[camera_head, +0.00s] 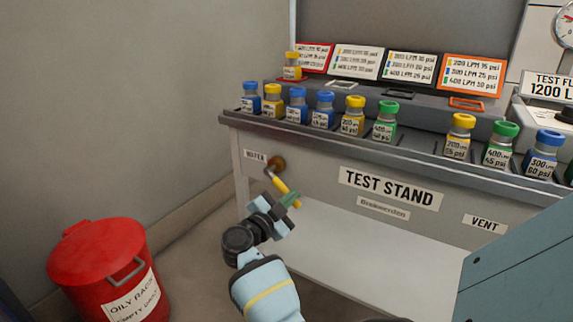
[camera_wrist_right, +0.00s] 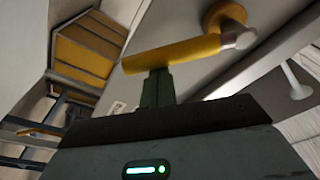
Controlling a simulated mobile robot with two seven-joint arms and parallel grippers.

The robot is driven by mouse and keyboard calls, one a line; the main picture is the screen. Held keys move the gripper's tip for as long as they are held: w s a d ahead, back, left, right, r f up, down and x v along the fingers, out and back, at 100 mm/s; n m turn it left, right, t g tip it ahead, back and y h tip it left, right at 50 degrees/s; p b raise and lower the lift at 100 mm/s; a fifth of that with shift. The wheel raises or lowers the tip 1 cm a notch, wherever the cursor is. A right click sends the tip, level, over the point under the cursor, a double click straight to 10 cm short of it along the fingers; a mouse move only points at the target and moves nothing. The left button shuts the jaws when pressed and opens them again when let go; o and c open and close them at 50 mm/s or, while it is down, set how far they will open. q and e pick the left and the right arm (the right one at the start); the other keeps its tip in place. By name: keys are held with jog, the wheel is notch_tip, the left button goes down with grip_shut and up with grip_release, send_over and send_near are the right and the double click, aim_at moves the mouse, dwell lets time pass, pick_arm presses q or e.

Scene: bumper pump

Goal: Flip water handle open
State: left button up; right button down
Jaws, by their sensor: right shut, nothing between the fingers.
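The water handle (camera_head: 280,182) is a yellow lever on a brass pivot, on the front of the test stand beside the "WATER" label (camera_head: 256,155). It slants down to the right. My right gripper (camera_head: 289,199) is shut, with its green fingers at the lever's lower end. In the right wrist view the yellow handle (camera_wrist_right: 172,54) runs across just beyond the shut fingertips (camera_wrist_right: 157,85), which appear to touch or nearly touch it. Nothing shows between the fingers. My left gripper is not in view.
The test stand (camera_head: 320,178) carries a row of capped bottles (camera_head: 297,105) on top. A red oily-rags bin (camera_head: 105,262) stands on the floor at the left. A blue-grey panel (camera_head: 520,265) fills the lower right. The floor between bin and stand is clear.

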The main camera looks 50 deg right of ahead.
pick_arm(q)
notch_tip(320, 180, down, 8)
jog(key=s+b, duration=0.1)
jog(key=b, duration=0.6)
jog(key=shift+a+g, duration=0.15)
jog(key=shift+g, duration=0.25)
pick_arm(e)
jog(key=w+f+m+y, duration=0.1)
jog(key=w+f+m, duration=0.3)
jog(key=m, duration=0.6)
jog(key=shift+w+a+f+m+g, duration=0.2)
jog(key=shift+w+f+m+g, duration=0.15)
jog(key=shift+w, duration=0.8)
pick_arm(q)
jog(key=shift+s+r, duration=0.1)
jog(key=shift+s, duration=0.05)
